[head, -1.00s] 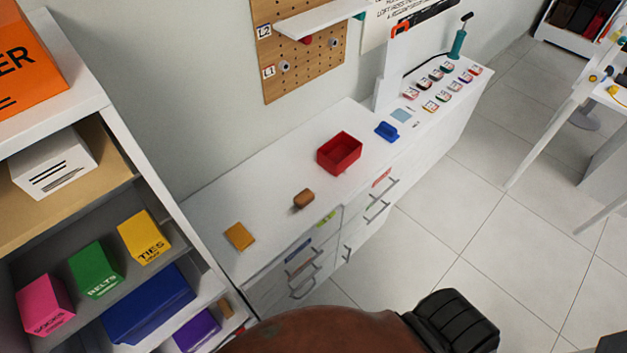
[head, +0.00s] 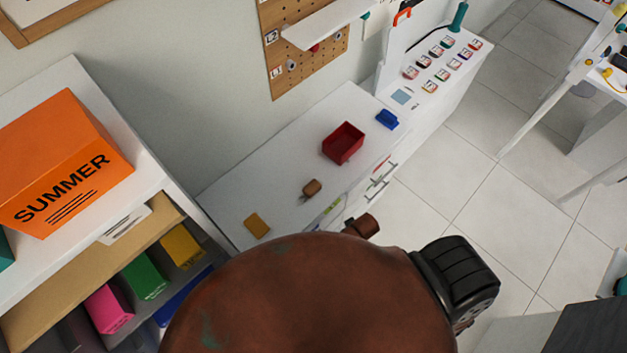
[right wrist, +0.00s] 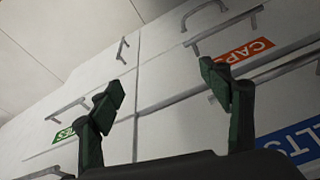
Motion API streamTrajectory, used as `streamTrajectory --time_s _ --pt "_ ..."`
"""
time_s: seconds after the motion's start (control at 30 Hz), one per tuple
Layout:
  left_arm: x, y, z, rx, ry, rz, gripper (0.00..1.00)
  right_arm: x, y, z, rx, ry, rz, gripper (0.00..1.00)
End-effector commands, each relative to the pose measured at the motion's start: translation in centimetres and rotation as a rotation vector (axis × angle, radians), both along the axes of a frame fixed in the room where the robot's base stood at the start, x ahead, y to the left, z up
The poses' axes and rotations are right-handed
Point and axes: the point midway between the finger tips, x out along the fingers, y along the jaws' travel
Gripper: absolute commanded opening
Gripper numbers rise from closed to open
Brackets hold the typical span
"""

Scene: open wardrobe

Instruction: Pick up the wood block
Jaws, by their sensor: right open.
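The wood block (head: 312,187), a small brown block with rounded edges, lies on the white counter (head: 262,150) in the head view. It sits between a yellow-orange flat piece and a red bin. My right gripper (right wrist: 160,95) shows in the right wrist view with its two dark green fingers spread apart and nothing between them. It faces white drawer fronts, and the block is not in that view. In the head view my own brown arm part covers the lower middle, and the right gripper cannot be made out. My left gripper is not in view.
The red bin (head: 343,143) and a blue item (head: 387,119) stand farther along the counter. The yellow-orange piece (head: 257,226) lies nearer. A shelf with an orange SUMMER box (head: 66,165) stands left. Drawer handles (right wrist: 222,30) stick out from the counter front. Open floor lies right.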

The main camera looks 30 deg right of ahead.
Motion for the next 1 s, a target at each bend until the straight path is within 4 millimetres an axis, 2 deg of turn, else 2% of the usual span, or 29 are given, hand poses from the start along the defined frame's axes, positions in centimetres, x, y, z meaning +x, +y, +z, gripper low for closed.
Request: streamTrajectory --time_s 0.03,0.1,0.3,0.4,0.5,0.6,0.77,0.9,1.0 --pt "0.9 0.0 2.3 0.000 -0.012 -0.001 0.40 1.8 0.9 4.7 0.013 -0.017 0.017 0.71" --pt "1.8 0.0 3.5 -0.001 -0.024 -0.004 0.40 3.4 2.2 8.4 0.032 -0.023 0.038 0.71" --pt "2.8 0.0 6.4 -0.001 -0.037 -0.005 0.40 6.0 5.3 16.9 0.070 -0.027 0.099 0.71" --pt "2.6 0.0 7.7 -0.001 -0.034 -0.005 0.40 7.0 6.9 20.7 0.085 -0.022 0.138 0.71" --pt "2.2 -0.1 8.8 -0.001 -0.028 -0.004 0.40 8.2 8.8 23.6 0.095 -0.006 0.190 0.71" --pt "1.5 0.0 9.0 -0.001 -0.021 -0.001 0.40 9.4 10.0 24.1 0.097 0.020 0.227 0.71" --pt "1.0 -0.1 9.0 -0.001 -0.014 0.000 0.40 11.6 11.0 23.5 0.082 0.072 0.267 0.71" --pt "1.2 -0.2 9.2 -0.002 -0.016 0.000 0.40 14.0 10.8 23.2 0.047 0.125 0.284 0.71" --pt "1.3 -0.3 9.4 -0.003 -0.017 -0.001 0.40 16.0 9.7 23.3 0.007 0.165 0.278 0.71"
